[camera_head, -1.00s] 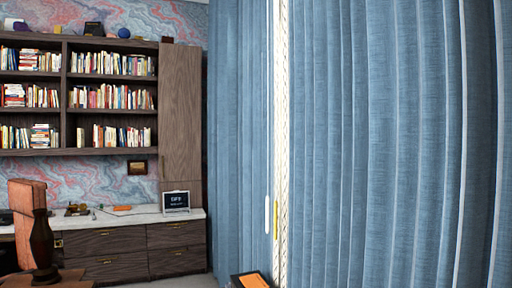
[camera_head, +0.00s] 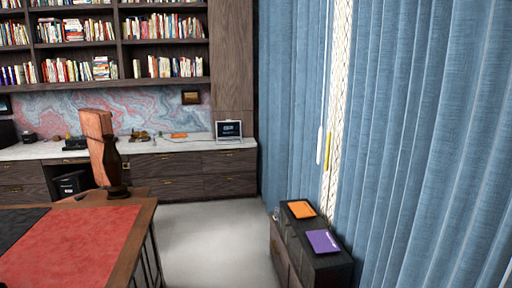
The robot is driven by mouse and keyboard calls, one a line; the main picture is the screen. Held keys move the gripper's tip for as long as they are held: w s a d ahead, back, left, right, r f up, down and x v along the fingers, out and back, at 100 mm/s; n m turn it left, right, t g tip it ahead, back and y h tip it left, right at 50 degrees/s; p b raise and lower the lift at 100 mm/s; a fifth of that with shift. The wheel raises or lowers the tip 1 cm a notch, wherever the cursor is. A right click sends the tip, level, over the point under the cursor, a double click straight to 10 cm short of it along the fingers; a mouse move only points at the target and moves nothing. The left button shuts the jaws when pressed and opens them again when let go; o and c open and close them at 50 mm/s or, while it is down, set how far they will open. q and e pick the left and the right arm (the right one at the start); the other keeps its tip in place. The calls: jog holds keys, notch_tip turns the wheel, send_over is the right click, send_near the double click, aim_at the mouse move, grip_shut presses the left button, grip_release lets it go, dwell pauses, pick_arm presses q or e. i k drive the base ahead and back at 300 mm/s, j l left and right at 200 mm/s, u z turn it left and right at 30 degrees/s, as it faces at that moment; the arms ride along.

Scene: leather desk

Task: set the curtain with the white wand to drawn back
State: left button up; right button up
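The blue curtain on the left (camera_head: 288,90) hangs in folds from the top of the view down to behind a low dark cabinet. A thin white wand (camera_head: 319,157) hangs at its right edge. The blue curtain on the right (camera_head: 420,130) is spread wide, and a yellow wand (camera_head: 326,152) hangs by its left edge. Only a narrow, bright patterned strip (camera_head: 340,80) shows between the two curtains. Neither of my grippers is in view.
A low dark cabinet (camera_head: 322,268) with an orange book (camera_head: 301,209) and a purple book (camera_head: 323,241) stands before the curtains. A desk with a red top (camera_head: 70,245) is at the lower left. Grey floor (camera_head: 205,240) is clear between them.

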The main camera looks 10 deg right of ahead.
aim_at(296, 37)
jog(key=i, duration=2.3)
